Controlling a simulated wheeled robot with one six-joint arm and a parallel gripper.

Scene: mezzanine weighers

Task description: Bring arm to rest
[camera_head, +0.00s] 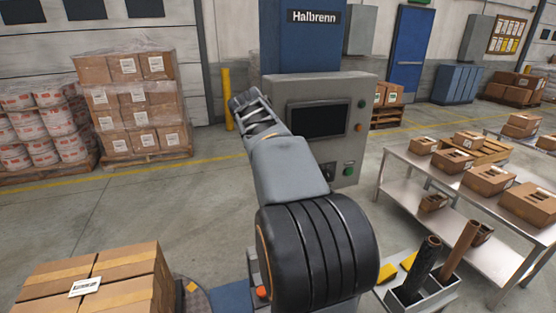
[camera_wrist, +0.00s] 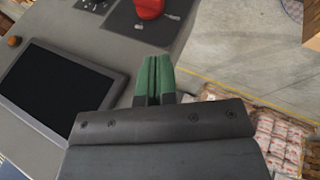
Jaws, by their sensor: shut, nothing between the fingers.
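My arm reaches up and forward in the head view, in front of the grey Halbrenn machine. My gripper (camera_head: 248,101) is at the upper left end of the arm, left of the machine's dark screen (camera_head: 319,119). In the wrist view my gripper (camera_wrist: 154,75) shows green fingertips pressed together with nothing between them. The same screen shows at the left of the wrist view (camera_wrist: 62,85), and a red knob (camera_wrist: 149,8) shows above the fingertips. I cannot tell how far the fingers are from the panel.
Wrapped cartons (camera_head: 125,68) and stacked tubs (camera_head: 40,128) stand on pallets at the left. A steel table (camera_head: 402,160) with open boxes is at the right. A carton (camera_head: 140,290) and a grey bin with tubes (camera_head: 440,290) are close in front. Open floor lies at centre left.

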